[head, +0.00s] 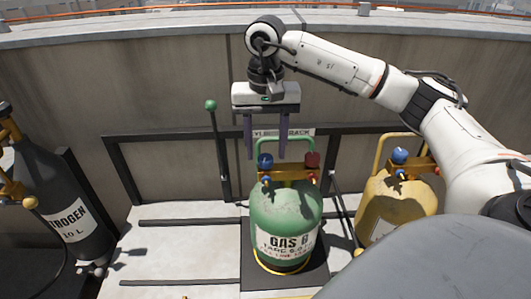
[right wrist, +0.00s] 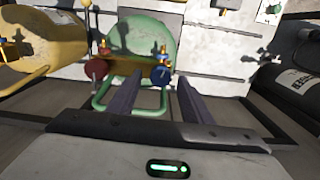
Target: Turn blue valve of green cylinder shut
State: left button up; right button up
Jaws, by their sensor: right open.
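The green cylinder (head: 286,211), labelled GAS B, stands upright on a dark mat. On its brass manifold sit a blue valve (head: 265,160) at the left and a red valve (head: 312,160) at the right. My right gripper (head: 266,152) is open, with its two fingers pointing down near the blue valve. In the right wrist view, the blue valve (right wrist: 160,73) shows in the gap between the fingertips, and the red valve (right wrist: 97,69) lies outside them to the left. The fingers hold nothing, and I cannot tell whether they touch the blue valve. My left gripper is not in view.
A yellow cylinder (head: 397,206) with its own blue valve (head: 399,156) stands at the right. A dark nitrogen cylinder (head: 62,205) leans at the left. A dark rack rail (head: 160,139) and a green-knobbed lever (head: 211,105) stand behind, before the parapet wall.

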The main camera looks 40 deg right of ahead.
jog(key=shift+f, duration=0.85)
jog(key=c, duration=1.1)
jog(key=shift+o, duration=0.2)
